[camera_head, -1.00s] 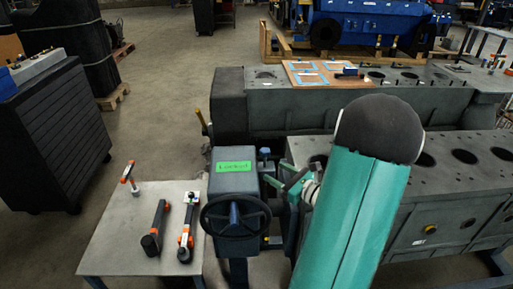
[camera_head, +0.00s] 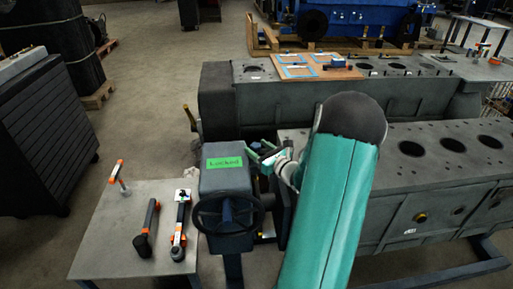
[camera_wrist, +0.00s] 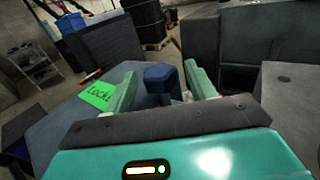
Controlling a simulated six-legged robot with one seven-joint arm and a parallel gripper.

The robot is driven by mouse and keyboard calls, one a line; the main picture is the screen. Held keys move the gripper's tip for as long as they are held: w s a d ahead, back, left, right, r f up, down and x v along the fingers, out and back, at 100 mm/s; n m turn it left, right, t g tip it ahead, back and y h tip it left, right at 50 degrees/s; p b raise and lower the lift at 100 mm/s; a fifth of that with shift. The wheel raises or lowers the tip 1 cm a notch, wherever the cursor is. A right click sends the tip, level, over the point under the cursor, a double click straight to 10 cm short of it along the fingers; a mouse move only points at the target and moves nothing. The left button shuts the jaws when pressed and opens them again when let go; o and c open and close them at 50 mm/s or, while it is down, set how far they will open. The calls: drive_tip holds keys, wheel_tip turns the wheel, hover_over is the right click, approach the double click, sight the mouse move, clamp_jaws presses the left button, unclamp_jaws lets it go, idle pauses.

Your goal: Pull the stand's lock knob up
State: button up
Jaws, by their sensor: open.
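The stand's lock knob (camera_wrist: 162,77) is a dark blue faceted cap in the wrist view. It sits between the two pale green fingers of my gripper (camera_wrist: 160,70), with a visible gap on each side. My gripper is open. In the head view my gripper (camera_head: 262,155) is at the right side of the stand's grey gearbox (camera_head: 226,178), and the knob is mostly hidden there. The gearbox carries a green label (camera_head: 225,162) reading "Locked" and a black handwheel (camera_head: 228,213) on its front.
A grey table (camera_head: 118,235) with several orange-and-black tools stands left of the stand. Grey engine blocks (camera_head: 420,148) fill the right side and the area behind. A dark cabinet (camera_head: 45,130) stands far left.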

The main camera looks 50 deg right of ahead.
sight(256, 145)
drive_tip(key=shift+w, duration=0.6)
drive_tip(key=shift+c, duration=0.5)
clamp_jaws()
drive_tip(key=shift+d+r, duration=0.1)
drive_tip(key=shift+r, duration=1.9)
drive_tip(key=shift+w, duration=0.1)
drive_tip(key=shift+o, duration=0.5)
unclamp_jaws()
drive_tip(key=shift+r, duration=0.1)
